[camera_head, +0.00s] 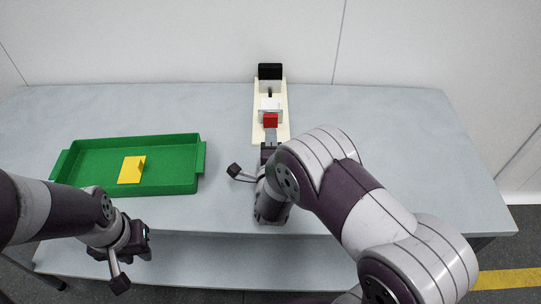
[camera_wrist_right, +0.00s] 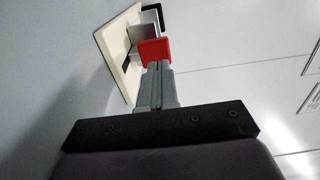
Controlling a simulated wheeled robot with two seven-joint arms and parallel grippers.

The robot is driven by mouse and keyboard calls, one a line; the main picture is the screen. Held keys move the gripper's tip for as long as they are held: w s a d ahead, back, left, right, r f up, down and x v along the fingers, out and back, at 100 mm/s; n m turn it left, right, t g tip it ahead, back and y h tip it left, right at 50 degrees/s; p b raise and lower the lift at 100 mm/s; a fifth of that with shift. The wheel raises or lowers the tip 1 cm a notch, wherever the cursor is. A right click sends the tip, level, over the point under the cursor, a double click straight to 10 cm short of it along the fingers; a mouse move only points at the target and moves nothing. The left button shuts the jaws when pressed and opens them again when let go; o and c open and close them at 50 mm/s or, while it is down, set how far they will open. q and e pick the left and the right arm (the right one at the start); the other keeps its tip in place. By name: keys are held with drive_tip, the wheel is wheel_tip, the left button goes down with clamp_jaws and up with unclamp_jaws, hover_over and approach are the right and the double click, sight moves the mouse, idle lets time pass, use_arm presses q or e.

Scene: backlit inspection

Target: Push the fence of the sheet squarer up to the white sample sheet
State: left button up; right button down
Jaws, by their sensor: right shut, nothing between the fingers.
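The sheet squarer has a cream base (camera_head: 257,128), which also shows in the right wrist view (camera_wrist_right: 112,48). A black block (camera_head: 270,71) stands at its far end with a white piece, apparently the sample sheet (camera_head: 268,87), in front of it. Nearer stands a white upright piece, apparently the fence (camera_head: 264,104), with a red block (camera_head: 270,120) on its near side. A gap shows between the two white pieces. My right gripper (camera_head: 270,136) is shut and empty, its tips at the red block; whether they touch is unclear. My left gripper (camera_head: 143,242) hangs by the front edge; its fingers are unclear.
The table is clear right of the squarer and between tray and squarer. A pale wall stands behind.

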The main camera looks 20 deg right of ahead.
sight(271, 122)
drive_tip(key=shift+x, duration=1.7)
drive_tip(key=shift+w, duration=0.1)
drive_tip(key=b+x, duration=0.2)
drive_tip(key=x, duration=0.1)
drive_tip(key=shift+w+d+f+b, duration=0.1)
drive_tip(key=shift+w+f+b, duration=0.15)
drive_tip(key=shift+b, duration=0.1)
drive_tip(key=shift+w+r, duration=0.15)
drive_tip(key=shift+w, duration=0.15)
drive_tip(key=shift+r, duration=0.1)
